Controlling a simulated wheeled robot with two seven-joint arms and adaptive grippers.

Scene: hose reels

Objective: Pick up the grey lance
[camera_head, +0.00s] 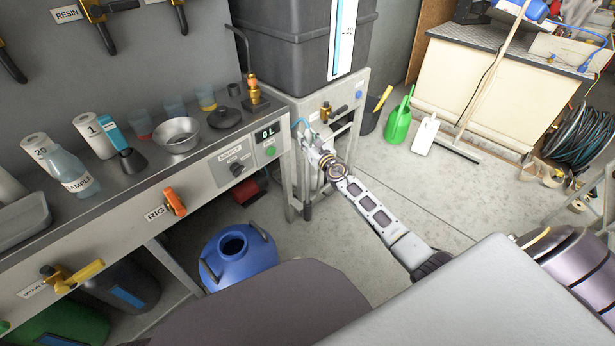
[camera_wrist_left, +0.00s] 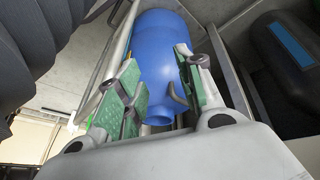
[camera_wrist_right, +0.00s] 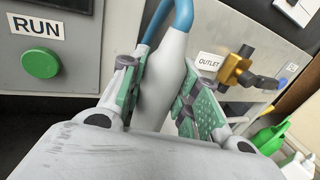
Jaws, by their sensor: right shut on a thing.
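The grey lance (camera_wrist_right: 163,78) is a pale grey, tapering body with a blue hose at its top, in the middle of the right wrist view. My right gripper (camera_wrist_right: 158,92) has its green-padded fingers on either side of it and is shut on it. In the head view my right gripper (camera_head: 316,152) is at the front of the cabinet below the grey tank, and the lance is mostly hidden there. My left gripper (camera_wrist_left: 160,85) is open and empty, with a blue drum (camera_wrist_left: 165,65) behind its fingers.
The bench (camera_head: 232,158) with cups and bottles stands at the left. The OUTLET label (camera_wrist_right: 209,62) and a brass valve (camera_wrist_right: 237,70) are just right of the lance. A green RUN button (camera_wrist_right: 41,64) is to its left. A blue drum (camera_head: 240,262) stands below the bench.

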